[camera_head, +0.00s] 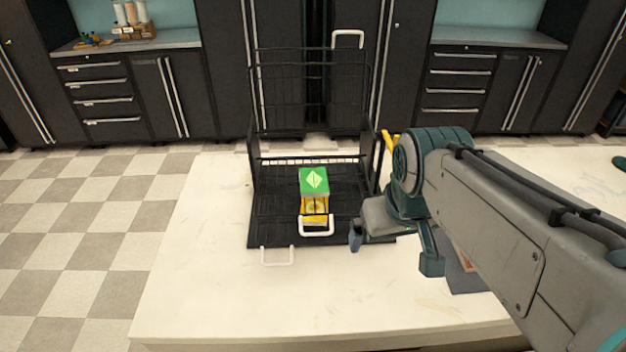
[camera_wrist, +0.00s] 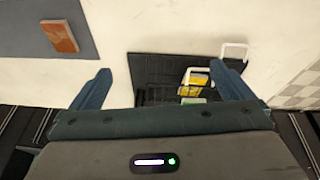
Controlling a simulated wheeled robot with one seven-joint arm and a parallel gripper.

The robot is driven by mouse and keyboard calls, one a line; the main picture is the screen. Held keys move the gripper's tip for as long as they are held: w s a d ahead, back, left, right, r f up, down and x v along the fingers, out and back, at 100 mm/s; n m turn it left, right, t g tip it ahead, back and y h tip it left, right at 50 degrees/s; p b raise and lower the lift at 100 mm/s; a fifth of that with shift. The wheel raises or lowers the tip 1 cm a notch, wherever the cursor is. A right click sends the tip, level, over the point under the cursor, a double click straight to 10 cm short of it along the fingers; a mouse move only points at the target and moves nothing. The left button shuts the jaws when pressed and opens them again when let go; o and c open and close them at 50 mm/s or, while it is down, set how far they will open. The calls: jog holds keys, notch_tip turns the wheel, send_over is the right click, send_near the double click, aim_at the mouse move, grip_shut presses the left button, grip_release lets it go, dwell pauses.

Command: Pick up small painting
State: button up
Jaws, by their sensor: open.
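The small painting (camera_wrist: 60,36) looks like an orange-brown rectangle and lies on a grey-blue mat (camera_wrist: 22,30) at the upper left of the wrist view. In the head view only a sliver of the painting (camera_head: 466,259) shows behind my arm, with part of the mat (camera_head: 462,280) below it. My gripper (camera_wrist: 163,76) is open, with nothing between its fingers. The painting lies off to the left of the fingers in the wrist view, apart from them. In the head view my gripper (camera_head: 393,248) hangs by the right front corner of a black wire rack.
The black wire rack (camera_head: 270,225) with white handles stands on the white table (camera_head: 200,290). A green and yellow box (camera_head: 314,182) sits in it. A yellow piece (camera_head: 390,141) shows behind my wrist. The table's left part is clear. Dark cabinets (camera_head: 180,95) line the back.

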jog(key=w+a+r+n+g+b, duration=0.1)
jog(key=w+a+r+n+b, duration=0.2)
jog(key=w, duration=0.5)
jog(key=w+a+r+n+g, duration=0.1)
jog(key=w+a+n, duration=0.1)
jog(key=w+n, duration=0.4)
jog(key=n+g+y+b, duration=0.2)
jog(key=n+b, duration=0.2)
jog(key=n, duration=0.4)
send_near(314, 179)
jog(key=f, duration=0.2)
jog(key=shift+s+a+f+b, duration=0.2)
jog(key=shift+s+f+b, duration=0.05)
jog(key=shift+f+b, duration=0.1)
jog(key=shift+a+f+p, duration=0.1)
jog(key=shift+a+f, duration=0.05)
jog(key=shift+f, duration=0.8)
jog(key=shift+a+f+p, duration=0.1)
jog(key=shift+a+f, duration=0.05)
jog(key=shift+f, duration=0.75)
jog(key=shift+a+f+p, duration=0.1)
jog(key=shift+a+f, duration=0.1)
jog(key=shift+f, duration=0.75)
jog(key=c, duration=0.7)
